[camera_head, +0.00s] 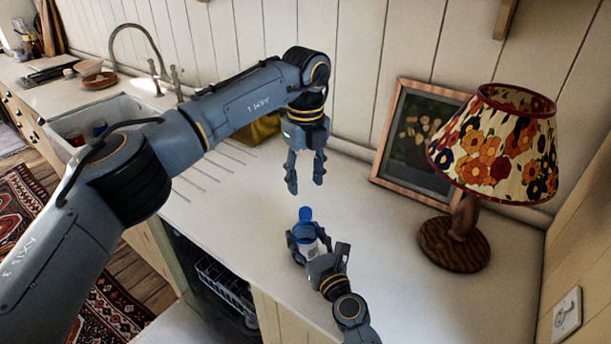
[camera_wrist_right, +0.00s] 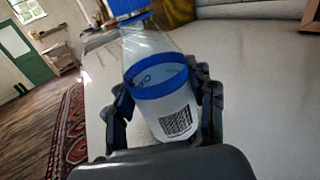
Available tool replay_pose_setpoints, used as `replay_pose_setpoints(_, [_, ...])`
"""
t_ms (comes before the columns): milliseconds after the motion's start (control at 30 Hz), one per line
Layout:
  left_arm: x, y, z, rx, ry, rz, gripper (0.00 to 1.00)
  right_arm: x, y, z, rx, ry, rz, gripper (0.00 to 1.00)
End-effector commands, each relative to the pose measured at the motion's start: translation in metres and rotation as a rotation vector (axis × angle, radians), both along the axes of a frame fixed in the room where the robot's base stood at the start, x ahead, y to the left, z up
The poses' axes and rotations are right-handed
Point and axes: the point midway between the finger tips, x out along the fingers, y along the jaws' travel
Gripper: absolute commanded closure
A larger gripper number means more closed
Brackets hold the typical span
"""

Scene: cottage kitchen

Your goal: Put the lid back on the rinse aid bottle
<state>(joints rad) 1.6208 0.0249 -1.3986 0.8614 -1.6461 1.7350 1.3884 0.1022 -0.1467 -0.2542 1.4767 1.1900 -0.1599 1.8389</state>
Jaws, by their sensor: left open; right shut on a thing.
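The rinse aid bottle (camera_head: 312,249) is on the worktop in the head view, clear with a blue band. It also shows in the right wrist view (camera_wrist_right: 167,105), where a barcode faces me. A blue lid (camera_head: 305,214) sits at the bottle's top; its upper part is cut off in the right wrist view (camera_wrist_right: 127,8). I cannot tell how firmly it is seated. My right gripper (camera_head: 309,244) is shut around the bottle's body, one finger on each side. My left gripper (camera_head: 306,187) is open and empty, pointing down above the lid, apart from it.
A floral lamp (camera_head: 495,150) with a wooden base and a framed picture (camera_head: 415,140) stand to the right. A yellow object (camera_head: 262,130) is behind my left arm. A sink (camera_head: 95,120) lies at the left. The worktop (camera_head: 385,240) between bottle and lamp is clear. An open dishwasher rack (camera_head: 225,285) is below.

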Motion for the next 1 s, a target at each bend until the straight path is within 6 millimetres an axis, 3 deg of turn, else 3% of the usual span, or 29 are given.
replay_pose_setpoints(267, [0.000, 0.000, -0.004, 0.000, 0.000, -0.003, 0.55, 0.000, 0.000, 0.000, 0.000, 0.000, 0.000, 1.00])
replay_pose_setpoints(700, [0.000, 0.000, -0.065, 0.001, 0.002, -0.003, 0.55, 0.000, 0.000, 0.000, 0.000, -0.001, 0.000, 1.00])
replay_pose_setpoints(1000, [0.000, 0.000, -0.080, 0.001, -0.001, -0.003, 0.55, 0.000, 0.000, 0.000, 0.000, 0.000, 0.000, 1.00])
